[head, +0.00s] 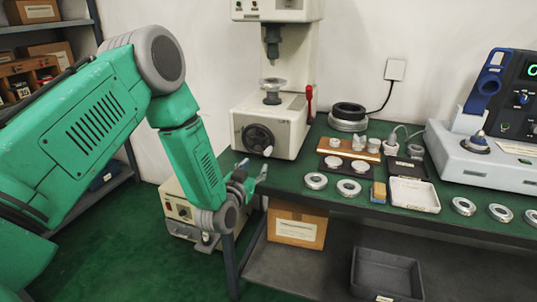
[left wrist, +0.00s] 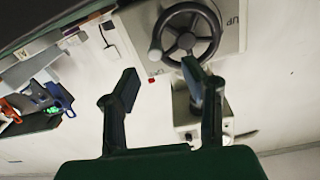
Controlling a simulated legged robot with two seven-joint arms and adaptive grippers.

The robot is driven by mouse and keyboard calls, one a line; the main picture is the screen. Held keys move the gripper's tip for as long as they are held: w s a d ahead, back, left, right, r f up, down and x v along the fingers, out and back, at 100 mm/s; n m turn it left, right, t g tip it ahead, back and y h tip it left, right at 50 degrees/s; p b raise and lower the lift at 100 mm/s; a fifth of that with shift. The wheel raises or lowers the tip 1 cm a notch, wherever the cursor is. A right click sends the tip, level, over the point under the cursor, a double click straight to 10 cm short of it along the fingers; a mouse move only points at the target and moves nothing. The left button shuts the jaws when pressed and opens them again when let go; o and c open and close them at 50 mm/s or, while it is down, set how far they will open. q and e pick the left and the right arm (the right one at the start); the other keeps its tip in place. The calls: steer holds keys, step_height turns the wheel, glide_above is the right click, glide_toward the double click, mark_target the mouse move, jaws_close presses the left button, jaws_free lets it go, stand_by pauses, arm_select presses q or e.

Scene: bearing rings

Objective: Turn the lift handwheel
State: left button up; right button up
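The lift handwheel (head: 258,139) is a dark spoked wheel on the front of the white press base, with a pale knob (head: 268,151) near its rim. In the left wrist view the handwheel (left wrist: 186,41) is at the top centre, with its knob (left wrist: 155,54) at the rim's left. My left gripper (head: 254,168) is just below and in front of the wheel in the head view. In the left wrist view the gripper (left wrist: 160,85) has its two fingers apart with nothing between them. One fingertip overlaps the wheel's lower edge in the picture; I cannot tell contact. My right gripper is out of view.
The white press (head: 275,105) has a red lever (head: 308,103) at its right. The green bench (head: 330,208) carries several bearing rings, a white tray (head: 414,194) and a console (head: 485,165). A cardboard box (head: 297,228) and a control box (head: 180,215) are below bench-top level.

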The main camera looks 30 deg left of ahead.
mark_target(268, 155)
arm_select(q)
steer(key=x, duration=0.2)
steer(key=d+x, duration=0.1)
steer(key=x, duration=0.4)
steer(key=shift+w+d+r+b, duration=0.25)
steer(key=shift+w+b, duration=0.1)
steer(key=shift+w, duration=0.1)
steer(key=shift+w+a+f, duration=0.1)
steer(key=shift+w+a, duration=0.3)
steer(key=shift+w, duration=0.1)
steer(key=shift+a+f, duration=0.1)
steer(key=shift+a, duration=0.25)
steer(key=shift+d, duration=0.25)
jaws_close()
steer(key=shift+w+d, duration=0.1)
steer(key=shift+d, duration=0.05)
